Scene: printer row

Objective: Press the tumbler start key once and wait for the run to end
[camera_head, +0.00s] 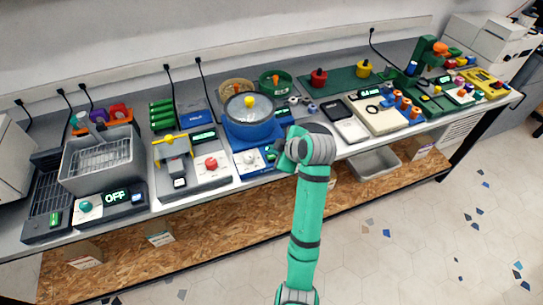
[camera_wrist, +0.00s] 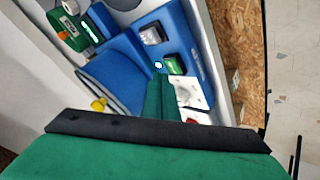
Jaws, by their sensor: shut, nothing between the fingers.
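The tumbler is probably the blue machine (camera_head: 252,130) with a round drum, a pale round top and a yellow knob, left of my gripper in the head view. In the wrist view its blue body (camera_wrist: 115,72) lies beyond my fingers. A small lit round button (camera_wrist: 158,65) and a green key (camera_wrist: 174,65) sit on it near my fingertips; I cannot tell for certain which one starts it. A white panel (camera_head: 250,162) is at its front. My gripper (camera_head: 284,158) is shut and empty over the machine's front right. Its fingers (camera_wrist: 160,88) hide part of the panel; contact cannot be told.
Left stand a machine with a red knob (camera_head: 211,163) and a basket unit (camera_head: 97,162) showing OFF. A wooden shelf (camera_head: 200,245) runs below the bench; the floor in front is open.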

